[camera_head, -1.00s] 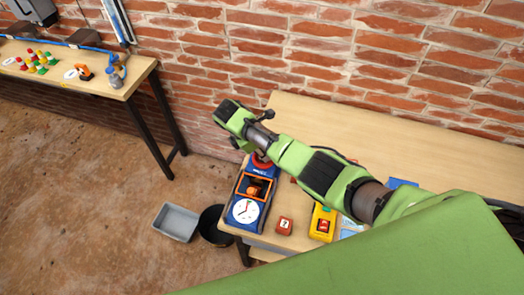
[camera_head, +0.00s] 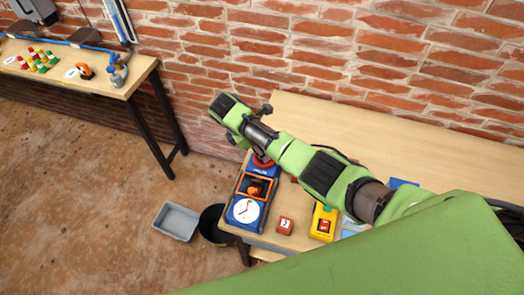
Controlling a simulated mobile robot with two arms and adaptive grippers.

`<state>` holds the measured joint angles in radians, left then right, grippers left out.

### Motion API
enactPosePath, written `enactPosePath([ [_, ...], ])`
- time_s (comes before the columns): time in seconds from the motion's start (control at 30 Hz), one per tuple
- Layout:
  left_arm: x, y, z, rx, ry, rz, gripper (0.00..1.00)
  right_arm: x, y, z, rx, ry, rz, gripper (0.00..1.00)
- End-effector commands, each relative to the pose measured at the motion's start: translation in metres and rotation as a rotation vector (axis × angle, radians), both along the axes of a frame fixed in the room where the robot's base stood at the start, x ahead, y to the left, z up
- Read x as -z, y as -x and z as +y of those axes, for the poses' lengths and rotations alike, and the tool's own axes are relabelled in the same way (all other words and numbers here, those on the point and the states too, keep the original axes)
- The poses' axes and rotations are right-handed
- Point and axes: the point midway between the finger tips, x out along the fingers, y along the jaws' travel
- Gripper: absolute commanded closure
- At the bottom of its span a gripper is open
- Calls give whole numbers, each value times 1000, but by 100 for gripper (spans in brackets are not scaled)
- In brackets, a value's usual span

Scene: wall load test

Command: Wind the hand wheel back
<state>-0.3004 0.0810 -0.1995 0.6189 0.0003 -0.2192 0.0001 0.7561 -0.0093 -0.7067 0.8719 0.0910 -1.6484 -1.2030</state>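A blue device with a round white dial (camera_head: 245,211) and an orange-framed window (camera_head: 255,188) stands at the left end of the wooden table. A red round part (camera_head: 262,161), apparently the hand wheel, shows at its far end, partly hidden by my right arm. My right arm reaches in from the right, and its green wrist end (camera_head: 228,110) is above and beyond the red part. My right gripper's fingers cannot be made out, so its grip and any contact with the wheel are unclear. My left gripper is not in view.
A grey bin (camera_head: 176,221) and a black bucket (camera_head: 212,224) are on the floor. Another table (camera_head: 60,66) stands far left. A brick wall (camera_head: 350,60) rises behind.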

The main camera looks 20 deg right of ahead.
Motion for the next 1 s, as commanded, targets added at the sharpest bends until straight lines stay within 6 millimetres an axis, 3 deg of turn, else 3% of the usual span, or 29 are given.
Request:
enactPosePath([
  [0.2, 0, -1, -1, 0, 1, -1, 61, -46, 2, 20, -2, -4, -4, 61],
  [0.4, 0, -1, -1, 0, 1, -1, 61, -77, 4, 33, -2, -3, -3, 61],
  [0.6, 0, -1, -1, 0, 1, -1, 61, -88, 5, 37, 0, -1, -1, 61],
  [1.0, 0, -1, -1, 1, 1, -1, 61, -89, 5, 37, -1, -1, 0, 61],
])
